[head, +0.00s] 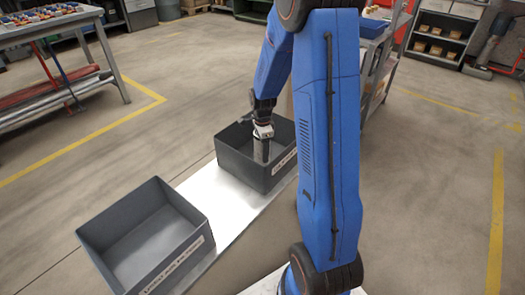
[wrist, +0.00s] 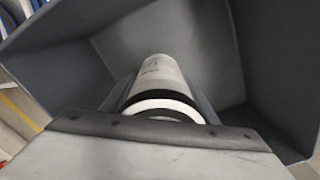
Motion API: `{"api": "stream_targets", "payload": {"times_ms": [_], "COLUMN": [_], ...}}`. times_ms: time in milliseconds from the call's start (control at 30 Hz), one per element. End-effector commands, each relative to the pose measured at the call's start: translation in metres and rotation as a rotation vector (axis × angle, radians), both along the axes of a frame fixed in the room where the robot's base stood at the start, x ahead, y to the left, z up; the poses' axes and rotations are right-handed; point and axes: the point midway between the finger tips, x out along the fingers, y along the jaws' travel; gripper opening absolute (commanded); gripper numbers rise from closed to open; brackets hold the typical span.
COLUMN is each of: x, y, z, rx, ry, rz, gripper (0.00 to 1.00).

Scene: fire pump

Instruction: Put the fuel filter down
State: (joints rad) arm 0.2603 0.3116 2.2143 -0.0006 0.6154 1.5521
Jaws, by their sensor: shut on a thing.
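The fuel filter (wrist: 160,80) is a pale grey cylinder with a white and black ringed end, held between the fingers of my gripper (wrist: 160,110) in the wrist view. In the head view my gripper (head: 262,140) points down inside the far grey bin (head: 232,160), shut on the filter (head: 261,151). The filter hangs roughly upright within the bin walls. I cannot tell whether its lower end touches the bin floor. The bin carries a white label on its front wall.
A second grey bin (head: 150,235), empty and labelled, stands nearer on the same pale bench (head: 215,200). A workbench (head: 50,30) with small parts is at the upper left. Shelves (head: 437,35) stand at the back right. Floor space left of the bins is clear.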

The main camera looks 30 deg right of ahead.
Motion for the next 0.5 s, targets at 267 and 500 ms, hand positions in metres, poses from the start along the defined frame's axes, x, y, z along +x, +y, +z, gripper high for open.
{"api": "stream_targets", "payload": {"times_ms": [267, 500], "x": [0.0, 0.0], "y": [0.0, 0.0], "z": [-0.006, -0.011], "rx": [0.0, 0.0], "ry": [0.0, -0.001], "rz": [0.0, 0.0], "gripper": [0.1, 0.1]}}
